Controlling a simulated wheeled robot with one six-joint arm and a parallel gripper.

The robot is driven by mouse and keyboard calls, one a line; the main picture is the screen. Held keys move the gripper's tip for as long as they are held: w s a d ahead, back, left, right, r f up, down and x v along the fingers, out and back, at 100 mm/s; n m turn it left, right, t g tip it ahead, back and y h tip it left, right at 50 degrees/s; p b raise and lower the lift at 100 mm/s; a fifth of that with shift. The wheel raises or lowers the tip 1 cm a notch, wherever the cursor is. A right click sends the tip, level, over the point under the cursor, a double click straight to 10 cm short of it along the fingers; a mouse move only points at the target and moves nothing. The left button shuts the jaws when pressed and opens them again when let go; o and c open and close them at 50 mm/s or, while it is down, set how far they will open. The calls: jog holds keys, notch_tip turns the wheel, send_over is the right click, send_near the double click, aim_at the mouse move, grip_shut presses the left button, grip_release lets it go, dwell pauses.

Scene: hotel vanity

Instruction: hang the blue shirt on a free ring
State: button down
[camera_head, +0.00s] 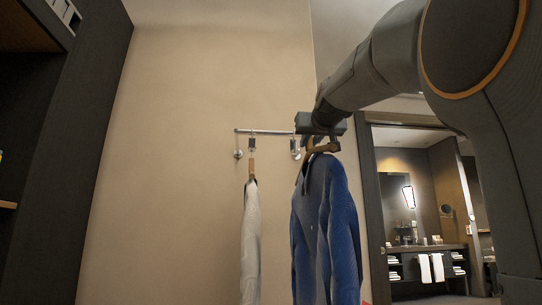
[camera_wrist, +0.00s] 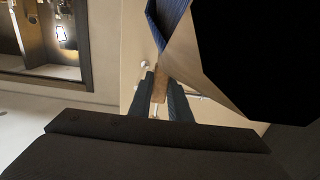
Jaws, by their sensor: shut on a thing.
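The blue shirt (camera_head: 325,235) hangs upright from a wooden hanger (camera_head: 325,148) in the head view. My gripper (camera_head: 318,138) is shut on this hanger, beside the right end of a metal wall rail (camera_head: 268,131). In the wrist view, my two fingers (camera_wrist: 161,90) close around a wooden piece of the hanger (camera_wrist: 160,80), and a bit of blue cloth (camera_wrist: 168,14) shows beyond. A left ring (camera_head: 251,145) carries another hanger. A right ring (camera_head: 295,146) shows just left of my gripper. I cannot tell whether the hanger hook touches it.
A white garment (camera_head: 250,245) hangs from the left ring, close left of the blue shirt. A dark cabinet (camera_head: 50,140) stands at the far left. A doorway at the right opens on a vanity with towels (camera_head: 430,267). The wall left of the rail is clear.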

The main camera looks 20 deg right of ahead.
jog(key=p+x, duration=0.8)
jog(key=x, duration=0.8)
jog(key=shift+r+p, duration=0.15)
jog(key=shift+p, duration=0.15)
jog(key=shift+p+x, duration=0.7)
jog(key=shift+x, duration=0.45)
jog(key=shift+w, duration=0.15)
jog(key=shift+p+x, duration=2.25)
jog(key=shift+x, duration=0.15)
dwell(1.2)
jog(key=shift+f, duration=0.3)
dwell(0.9)
